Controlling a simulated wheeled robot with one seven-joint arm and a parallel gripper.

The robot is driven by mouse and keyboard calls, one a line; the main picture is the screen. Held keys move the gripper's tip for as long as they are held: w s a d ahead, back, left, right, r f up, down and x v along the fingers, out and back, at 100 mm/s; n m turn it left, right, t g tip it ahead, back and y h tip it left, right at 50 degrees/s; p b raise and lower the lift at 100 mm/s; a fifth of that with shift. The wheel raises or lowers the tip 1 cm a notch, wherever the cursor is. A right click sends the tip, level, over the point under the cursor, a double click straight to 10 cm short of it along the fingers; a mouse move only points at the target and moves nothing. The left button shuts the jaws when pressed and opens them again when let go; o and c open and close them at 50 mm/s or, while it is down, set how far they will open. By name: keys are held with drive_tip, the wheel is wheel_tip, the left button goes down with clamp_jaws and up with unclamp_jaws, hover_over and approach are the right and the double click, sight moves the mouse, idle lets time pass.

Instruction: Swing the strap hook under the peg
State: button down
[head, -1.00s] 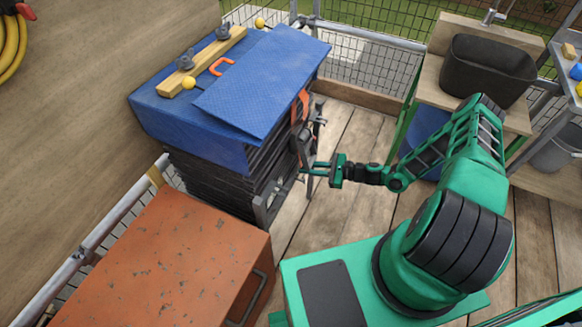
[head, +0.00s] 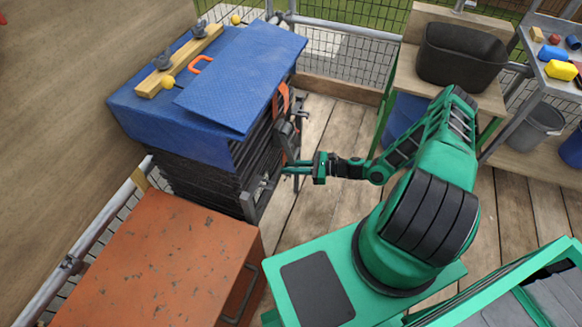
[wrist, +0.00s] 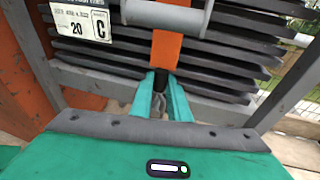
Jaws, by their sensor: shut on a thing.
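An orange strap (wrist: 166,52) hangs down the end of a stack of dark tiles (wrist: 215,48). It also shows in the head view (head: 283,98). My gripper (wrist: 162,84) has its two green fingers shut on a small dark piece at the strap's lower end, which I take for the strap hook (wrist: 160,78). The fingers hide most of its shape. In the head view my gripper (head: 288,168) reaches the stack's end from the right. A grey cylindrical bar (wrist: 165,16) crosses in front of the strap above the fingers. I cannot clearly make out the peg.
Grey metal uprights (wrist: 290,85) stand either side of the tile stack. A blue cover (head: 240,80) lies over the stack. A rusty orange chest (head: 160,255) stands nearby, and a bench with a black tub (head: 460,58) is at the right. Plank floor (head: 325,125) between is clear.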

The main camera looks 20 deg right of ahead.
drive_tip(key=c, duration=1.7)
unclamp_jaws()
drive_tip(key=shift+o, duration=0.2)
drive_tip(key=v, duration=1)
drive_tip(key=shift+s+d, duration=0.2)
drive_tip(key=shift+d, duration=0.1)
